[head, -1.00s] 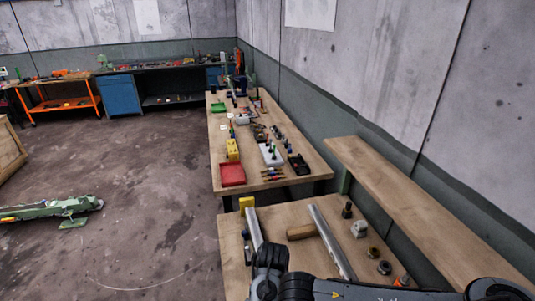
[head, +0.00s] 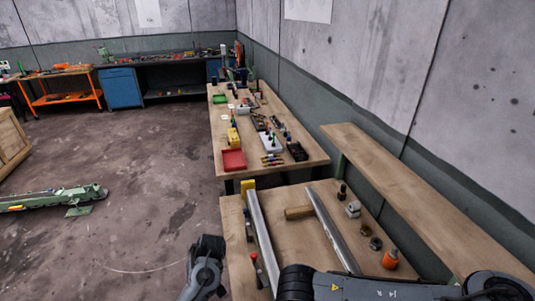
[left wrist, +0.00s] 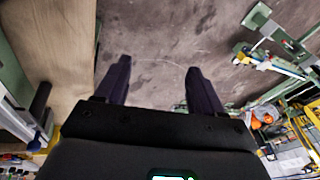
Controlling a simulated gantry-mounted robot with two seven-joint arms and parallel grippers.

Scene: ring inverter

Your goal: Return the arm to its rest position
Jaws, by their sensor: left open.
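My left gripper (left wrist: 158,66) shows in the left wrist view with its two dark fingers wide apart. Nothing is between them, only brown floor beyond. A wooden bench top (left wrist: 55,50) lies to the left of the fingers. In the head view a dark grey part of my arm stands at the lower edge, just left of the near bench (head: 235,245); fingertips cannot be made out there. Another dark arm link of mine crosses the bottom right, over the bench's front part. My right gripper is not in view.
The near bench carries two long metal bars, a wooden-handled tool (head: 297,213), a red-handled tool (head: 254,260), an orange-topped item (head: 390,259) and small dark parts. A farther bench (head: 310,155) holds a red tray (head: 233,160). Open floor (head: 150,190) lies left.

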